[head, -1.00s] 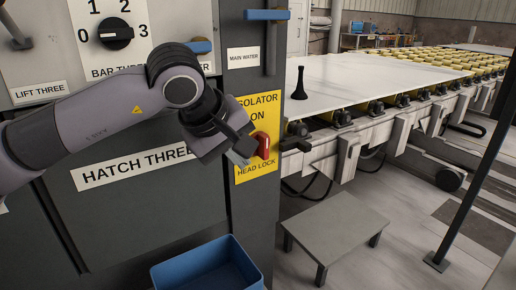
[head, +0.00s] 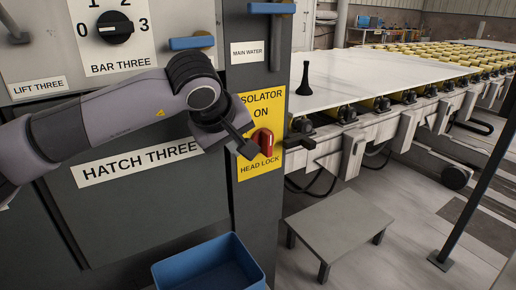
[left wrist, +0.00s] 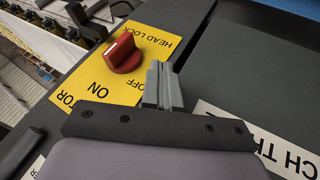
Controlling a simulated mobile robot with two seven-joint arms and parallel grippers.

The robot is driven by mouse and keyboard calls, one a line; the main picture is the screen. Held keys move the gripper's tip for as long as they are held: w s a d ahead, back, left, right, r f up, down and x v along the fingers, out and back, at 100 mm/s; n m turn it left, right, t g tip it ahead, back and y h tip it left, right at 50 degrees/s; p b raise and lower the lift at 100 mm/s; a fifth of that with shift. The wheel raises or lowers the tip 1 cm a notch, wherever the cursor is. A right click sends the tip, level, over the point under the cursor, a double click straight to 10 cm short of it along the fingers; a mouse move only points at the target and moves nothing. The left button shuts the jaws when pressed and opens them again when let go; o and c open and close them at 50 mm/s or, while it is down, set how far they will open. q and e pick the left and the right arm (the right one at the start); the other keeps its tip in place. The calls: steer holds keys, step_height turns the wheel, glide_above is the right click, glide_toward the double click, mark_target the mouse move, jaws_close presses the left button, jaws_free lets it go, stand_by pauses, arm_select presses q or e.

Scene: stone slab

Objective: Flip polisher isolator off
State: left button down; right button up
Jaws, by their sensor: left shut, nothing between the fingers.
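The isolator is a red rotary knob (head: 263,143) on a yellow plate (head: 258,176) reading ISOLATOR, ON and HEAD LOCK. In the head view its handle stands roughly upright, below the word ON. In the left wrist view the knob (left wrist: 124,54) appears upside down, with ON and OFF printed near it. My left gripper (head: 249,151) is shut and empty, just left of the knob in the head view. Its fingertips (left wrist: 158,70) lie beside the knob in the left wrist view, with a small visible gap. The fingers partly cover the plate around OFF. My right gripper is not in view.
Blue lever handles (head: 271,8) and (head: 192,42) and the bar selector (head: 114,27) sit above on the cabinet. A blue bin (head: 205,268) and a grey low table (head: 335,232) stand below. A slab (head: 370,75) on a roller conveyor lies to the right.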

mark_target(266, 143)
arm_select(q)
steer(key=w+d+f+p, duration=0.1)
steer(key=w+d+f, duration=0.3)
steer(key=w, duration=0.1)
steer(key=shift+w, duration=0.15)
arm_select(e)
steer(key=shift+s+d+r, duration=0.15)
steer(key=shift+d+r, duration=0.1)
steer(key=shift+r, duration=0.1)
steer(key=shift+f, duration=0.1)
arm_select(q)
steer(key=shift+f+b, duration=0.15)
steer(key=shift+b, duration=0.6)
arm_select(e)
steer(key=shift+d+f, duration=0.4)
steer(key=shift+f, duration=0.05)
arm_select(q)
steer(key=shift+t+h+b, duration=0.3)
steer(key=shift+b, duration=0.1)
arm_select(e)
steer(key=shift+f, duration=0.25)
arm_select(q)
steer(key=shift+f, duration=0.1)
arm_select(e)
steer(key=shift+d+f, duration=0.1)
